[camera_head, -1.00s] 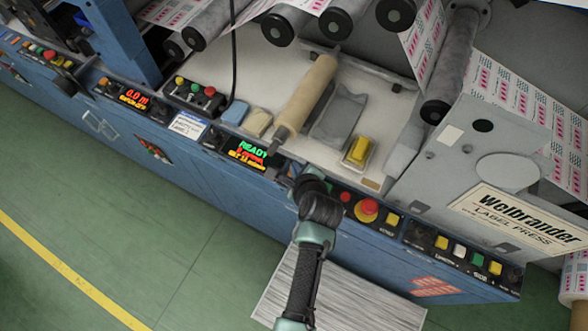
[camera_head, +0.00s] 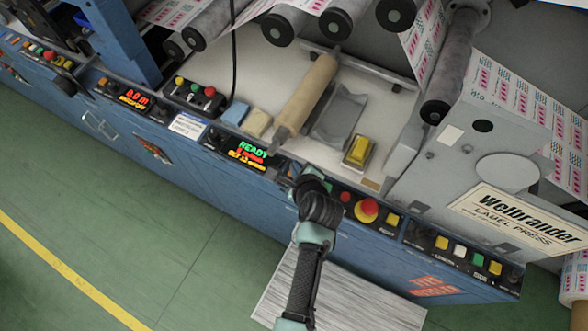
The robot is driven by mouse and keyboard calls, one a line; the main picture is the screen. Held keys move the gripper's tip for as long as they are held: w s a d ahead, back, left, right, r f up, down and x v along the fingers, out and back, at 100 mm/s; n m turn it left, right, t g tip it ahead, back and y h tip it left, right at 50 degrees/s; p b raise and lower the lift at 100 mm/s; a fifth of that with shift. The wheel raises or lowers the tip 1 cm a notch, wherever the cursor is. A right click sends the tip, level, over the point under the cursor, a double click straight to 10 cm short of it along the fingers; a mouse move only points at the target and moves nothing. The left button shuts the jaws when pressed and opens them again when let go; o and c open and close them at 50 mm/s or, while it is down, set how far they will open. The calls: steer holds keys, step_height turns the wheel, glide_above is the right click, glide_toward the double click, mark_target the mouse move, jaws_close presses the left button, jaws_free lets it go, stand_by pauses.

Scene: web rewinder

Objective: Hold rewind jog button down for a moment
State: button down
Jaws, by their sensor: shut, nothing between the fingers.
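My gripper (camera_head: 297,174) is at the front control panel, just right of the lit READY display (camera_head: 249,153). It is shut with nothing in it. My dark wrist covers most of it and the panel part beneath, so I cannot tell whether its tips touch a button. To the right on the same panel are a small red button (camera_head: 345,197), a red mushroom button (camera_head: 367,210) and a yellow button (camera_head: 392,220). The small labels are too blurred to read, so I cannot tell which button is the rewind jog.
Another button row (camera_head: 466,256) is at the right, and a small button box (camera_head: 194,93) at the left.

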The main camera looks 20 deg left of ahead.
steer(key=shift+f, duration=0.2)
stand_by(0.3)
steer(key=shift+f, duration=0.25)
steer(key=shift+f+b, duration=0.5)
steer(key=shift+f, duration=0.1)
stand_by(1.8)
steer(key=shift+r, duration=0.1)
stand_by(1.2)
steer(key=shift+r+p, duration=0.95)
steer(key=shift+p, duration=0.15)
step_height(320, 180, up, 5)
steer(key=p, duration=0.5)
steer(key=shift+r, duration=0.1)
